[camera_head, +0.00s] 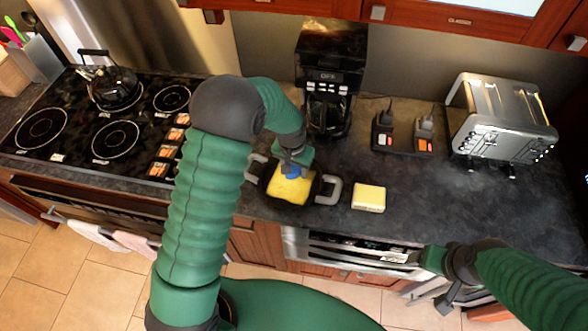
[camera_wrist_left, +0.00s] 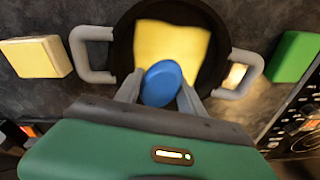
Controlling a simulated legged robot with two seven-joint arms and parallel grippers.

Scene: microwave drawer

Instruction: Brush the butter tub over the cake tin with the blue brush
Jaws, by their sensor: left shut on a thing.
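The dark round cake tin (camera_head: 314,188) with two grey handles sits on the counter, and it also shows in the left wrist view (camera_wrist_left: 222,75). A yellow layer or piece (camera_head: 293,190) lies inside it. My left gripper (camera_head: 291,163) is above the tin, shut on the blue brush (camera_wrist_left: 162,83). The brush's rounded blue part shows between the fingers, over the yellow's edge; its bristles are hidden and contact is unclear. A yellow block (camera_head: 368,198), perhaps the butter tub, lies right of the tin. My right gripper (camera_head: 436,280) is at the counter's front edge, its opening unclear.
A green block (camera_wrist_left: 295,56) lies near the tin in the left wrist view. A coffee maker (camera_head: 328,75) stands behind the tin. The stove (camera_head: 100,125) is left. The right counter is clear.

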